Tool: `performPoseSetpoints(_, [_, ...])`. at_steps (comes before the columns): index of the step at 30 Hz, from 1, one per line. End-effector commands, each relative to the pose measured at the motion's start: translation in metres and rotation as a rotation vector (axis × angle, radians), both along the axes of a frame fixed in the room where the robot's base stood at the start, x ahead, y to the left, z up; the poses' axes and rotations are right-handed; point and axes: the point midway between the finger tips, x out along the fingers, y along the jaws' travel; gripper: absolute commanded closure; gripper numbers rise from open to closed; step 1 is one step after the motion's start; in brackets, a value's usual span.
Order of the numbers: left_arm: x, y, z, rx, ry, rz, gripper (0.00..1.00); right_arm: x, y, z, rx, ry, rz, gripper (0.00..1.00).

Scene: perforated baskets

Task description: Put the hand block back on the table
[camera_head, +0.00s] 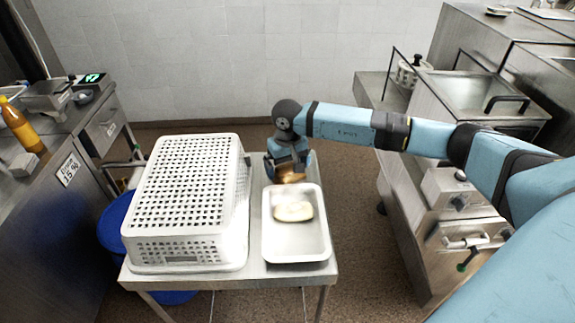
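My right arm comes in from the right, and its gripper (291,174) points down at the far end of a white tray (297,252) on a metal table (255,272). A small brownish-gold patch shows at the gripper's fingertips. I cannot tell whether it is a held block or part of the fingers. A pale, tan-edged, oval piece (293,211) lies in the tray, apart from and nearer than the gripper. No other thing that could be the hand block is clear to see. My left gripper is not in view.
A large white perforated basket (190,200) lies bottom up on the table's left side, close to the tray. A blue bin (113,232) stands at the left, beside and below the table. Steel counters flank both sides. Little bare tabletop shows.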

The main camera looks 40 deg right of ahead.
Motion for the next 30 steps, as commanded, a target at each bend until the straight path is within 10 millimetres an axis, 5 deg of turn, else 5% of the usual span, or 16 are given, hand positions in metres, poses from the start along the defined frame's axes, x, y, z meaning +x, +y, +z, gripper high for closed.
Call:
performPoseSetpoints(11, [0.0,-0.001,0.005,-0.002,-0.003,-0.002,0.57,0.001,0.0,0.008,0.0,-0.002,0.0,0.0])
performPoseSetpoints(24, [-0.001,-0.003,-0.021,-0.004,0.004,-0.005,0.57,0.001,-0.001,0.095,-0.001,-0.005,-0.001,0.0])
performPoseSetpoints(30, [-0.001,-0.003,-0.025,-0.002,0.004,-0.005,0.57,0.0,0.0,0.119,0.0,-0.001,0.0,0.0])
